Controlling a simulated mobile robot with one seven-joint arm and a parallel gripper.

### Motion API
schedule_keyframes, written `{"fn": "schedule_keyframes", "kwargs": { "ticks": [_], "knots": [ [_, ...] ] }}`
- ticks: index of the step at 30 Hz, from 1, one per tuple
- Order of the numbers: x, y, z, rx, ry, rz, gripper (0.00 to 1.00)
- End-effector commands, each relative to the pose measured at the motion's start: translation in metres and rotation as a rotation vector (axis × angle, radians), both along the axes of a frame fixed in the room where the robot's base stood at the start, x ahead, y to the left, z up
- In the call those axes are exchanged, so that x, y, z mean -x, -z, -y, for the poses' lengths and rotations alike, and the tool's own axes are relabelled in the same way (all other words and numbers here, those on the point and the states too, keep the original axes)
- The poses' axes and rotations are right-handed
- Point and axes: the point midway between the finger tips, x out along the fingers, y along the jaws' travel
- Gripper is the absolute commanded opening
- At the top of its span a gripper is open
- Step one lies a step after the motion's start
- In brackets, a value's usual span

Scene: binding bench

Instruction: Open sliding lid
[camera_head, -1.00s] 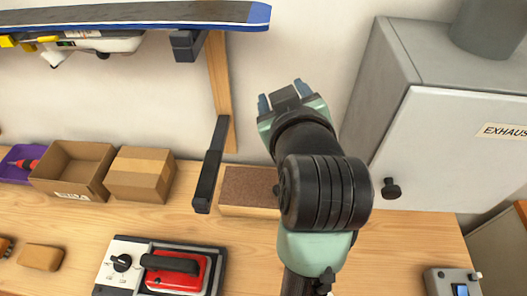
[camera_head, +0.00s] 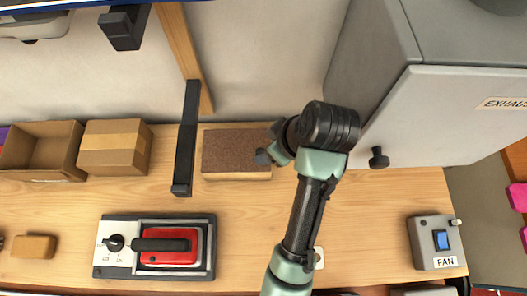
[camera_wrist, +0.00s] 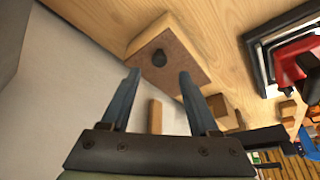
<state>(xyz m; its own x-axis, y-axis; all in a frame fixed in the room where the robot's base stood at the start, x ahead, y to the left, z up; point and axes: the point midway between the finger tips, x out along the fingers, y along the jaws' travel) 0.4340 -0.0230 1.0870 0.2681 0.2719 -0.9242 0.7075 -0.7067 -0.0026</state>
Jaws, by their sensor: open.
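A low wooden box (camera_head: 237,177) with a speckled brown lid (camera_head: 232,150) stands at the back of the bench in the head view. In the head view my gripper (camera_head: 265,156) is at the lid's right end, and the knob is hidden there. In the wrist view my gripper (camera_wrist: 159,76) is open, with a finger on either side below the knob and nothing between them. I cannot tell how far the fingertips are from the lid.
A black bar (camera_head: 187,140) stands just left of the box. A red-lidded device (camera_head: 168,246) is in front. Cardboard boxes (camera_head: 113,147) stand at left. A grey cabinet (camera_head: 430,125) with a black knob (camera_head: 378,158) is right, and a fan switch (camera_head: 437,242) front right.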

Motion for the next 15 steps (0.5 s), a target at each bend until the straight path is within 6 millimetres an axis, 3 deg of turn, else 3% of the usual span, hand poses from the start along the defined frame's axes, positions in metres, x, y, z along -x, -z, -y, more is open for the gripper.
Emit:
{"fn": "schedule_keyframes", "kwargs": {
  "ticks": [6, 15],
  "knots": [
    [-0.01, 0.034, -0.011, 0.0, -0.001, -0.003, 0.62],
    [-0.016, 0.052, -0.016, 0.002, 0.0, 0.002, 0.62]
  ]
}}
